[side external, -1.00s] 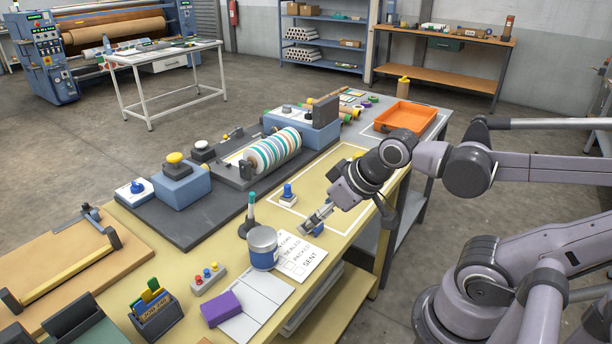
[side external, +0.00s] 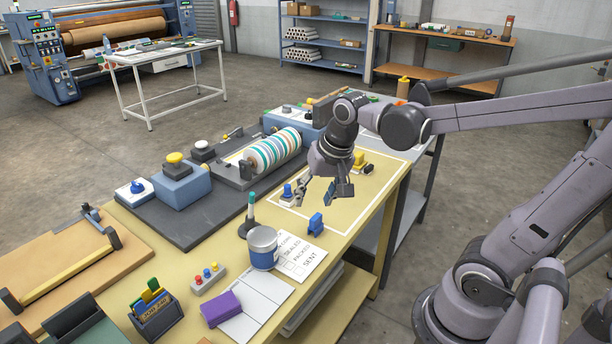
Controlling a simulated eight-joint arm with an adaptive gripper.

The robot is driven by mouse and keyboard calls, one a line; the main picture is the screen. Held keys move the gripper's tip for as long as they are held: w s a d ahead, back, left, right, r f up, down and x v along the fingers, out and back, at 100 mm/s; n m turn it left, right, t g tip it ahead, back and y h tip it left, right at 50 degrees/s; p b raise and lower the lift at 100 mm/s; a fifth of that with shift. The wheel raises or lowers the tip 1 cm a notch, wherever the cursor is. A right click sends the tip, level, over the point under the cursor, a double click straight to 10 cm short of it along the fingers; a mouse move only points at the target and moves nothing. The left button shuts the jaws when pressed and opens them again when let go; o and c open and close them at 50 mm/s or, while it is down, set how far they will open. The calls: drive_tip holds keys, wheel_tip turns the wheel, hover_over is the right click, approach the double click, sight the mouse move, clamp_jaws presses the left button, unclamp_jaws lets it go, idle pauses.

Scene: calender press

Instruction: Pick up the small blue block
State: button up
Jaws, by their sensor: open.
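The small blue block (side external: 315,224) stands on the tan worktable near its front edge, beside the white checklist card. My gripper (side external: 315,193) points down above the table, behind and above the block. Its fingers are apart, with nothing between them, and do not touch the block.
A blue knob on a white base (side external: 288,191) is just left of my gripper, and a yellow piece (side external: 359,158) is to its right. A blue-grey can (side external: 263,248) and a dark stand with a teal-tipped tool (side external: 251,210) are left of the block. A striped roller (side external: 272,149) lies behind.

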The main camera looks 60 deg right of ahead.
sight(316, 217)
drive_tip(key=w+d+f+m+g, duration=0.1)
drive_tip(key=d+m, duration=0.1)
drive_tip(key=m, duration=0.1)
drive_tip(key=w+d+f+m+g, duration=0.1)
drive_tip(key=w+d+f+m, duration=0.1)
drive_tip(key=m, duration=0.1)
drive_tip(key=w+d+f+m+g, duration=0.1)
drive_tip(key=d+m, duration=0.2)
drive_tip(key=shift+w+f+m+g+y, duration=0.2)
drive_tip(key=shift+f+m+g+y, duration=0.1)
drive_tip(key=shift+f+g, duration=0.1)
drive_tip(key=shift+d+f, duration=0.2)
drive_tip(key=shift+f, duration=5.2)
drive_tip(key=shift+c, duration=0.3)
drive_tip(key=c, duration=0.9)
